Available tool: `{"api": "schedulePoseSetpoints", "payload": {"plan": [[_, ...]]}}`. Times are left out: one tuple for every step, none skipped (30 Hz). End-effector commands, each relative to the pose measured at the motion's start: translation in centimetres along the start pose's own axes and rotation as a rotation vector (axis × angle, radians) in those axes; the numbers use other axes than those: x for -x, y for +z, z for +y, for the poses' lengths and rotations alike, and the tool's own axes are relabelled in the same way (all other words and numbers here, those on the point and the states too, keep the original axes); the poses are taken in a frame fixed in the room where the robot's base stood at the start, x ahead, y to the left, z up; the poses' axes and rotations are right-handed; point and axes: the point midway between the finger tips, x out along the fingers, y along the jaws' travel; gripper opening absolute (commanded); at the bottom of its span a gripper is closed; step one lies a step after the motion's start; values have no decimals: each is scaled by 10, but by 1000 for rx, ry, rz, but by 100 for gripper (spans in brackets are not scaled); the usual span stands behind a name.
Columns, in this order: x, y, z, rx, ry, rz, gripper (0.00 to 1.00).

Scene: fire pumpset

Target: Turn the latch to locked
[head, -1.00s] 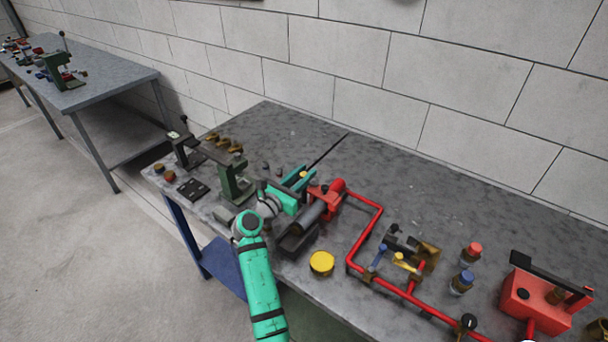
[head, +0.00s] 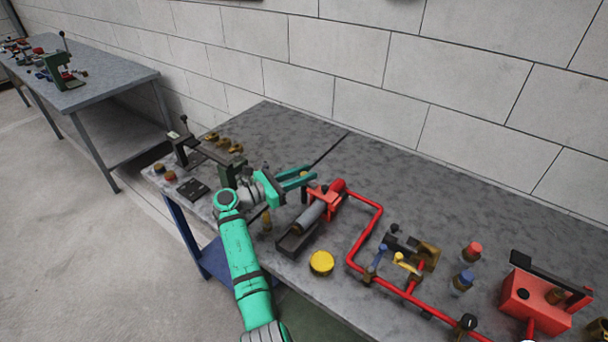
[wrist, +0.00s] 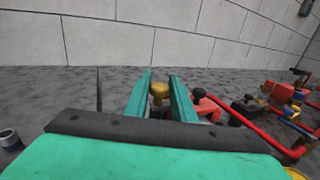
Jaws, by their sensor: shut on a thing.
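My gripper (head: 308,175) reaches in from the left over the bench, its green fingers pointing right, close behind the red block (head: 322,195). In the wrist view, a brass-coloured knob (wrist: 159,91) sits between the two green fingers (wrist: 163,88), and they are shut on it. A sliver of this knob (head: 303,173) shows between the fingers in the head view. I cannot tell whether it is the latch; its base and any lock marking are hidden or too small to read.
A grey cylinder in a dark trough (head: 297,238) lies just in front of my gripper. A red pipe (head: 372,225) runs right towards a red pump box (head: 535,300). A yellow cap (head: 321,262) stands near the front edge. The bench's back right (head: 450,200) is clear.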

Motion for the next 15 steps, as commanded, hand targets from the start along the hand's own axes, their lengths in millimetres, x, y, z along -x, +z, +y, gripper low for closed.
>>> {"api": "schedulePoseSetpoints", "payload": {"plan": [[-1, 0, -1, 0, -2, 1, 1], [-1, 0, -1, 0, -2, 1, 1], [-1, 0, -1, 0, -2, 1, 1], [-1, 0, -1, 0, -2, 1, 1], [-1, -1, -1, 0, -1, 1, 1], [-1, -1, -1, 0, -1, 2, 1], [-1, -1, -1, 0, -1, 2, 25], [-1, -1, 0, 0, -1, 2, 33], [-1, -1, 0, 0, -1, 2, 40], [-1, -1, 0, 0, 0, 2, 40], [-1, -1, 0, 0, 0, 1, 40], [-2, -1, -1, 0, -1, 1, 40], [-2, -1, -1, 0, -1, 1, 40], [-2, 0, -1, 0, -1, 1, 40], [-2, 0, -1, 0, -1, 1, 40]]}}
